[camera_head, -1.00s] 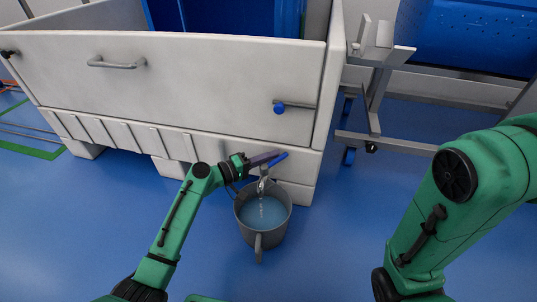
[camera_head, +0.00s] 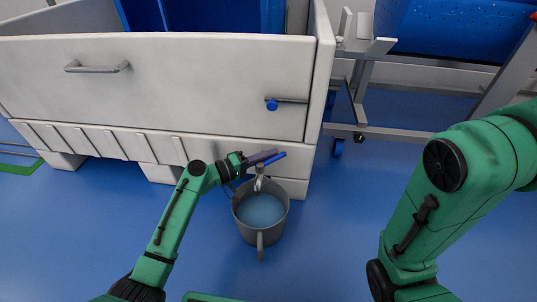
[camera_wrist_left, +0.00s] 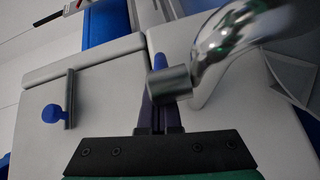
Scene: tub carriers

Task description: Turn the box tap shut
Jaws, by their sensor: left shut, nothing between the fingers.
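The box tap (camera_head: 260,184) is a bright metal spout low on the right front of the big pale box (camera_head: 190,75). Its blue lever (camera_head: 277,158) points up and to the right. My left gripper (camera_head: 268,154) is shut and empty, right beside the lever; I cannot tell whether they touch.
A grey bucket (camera_head: 248,228) with bluish liquid stands on the blue floor under the spout. A blue knob (camera_head: 272,105) sits on the box front above. A metal stand (camera_head: 360,100) is to the right. Floor in front is clear.

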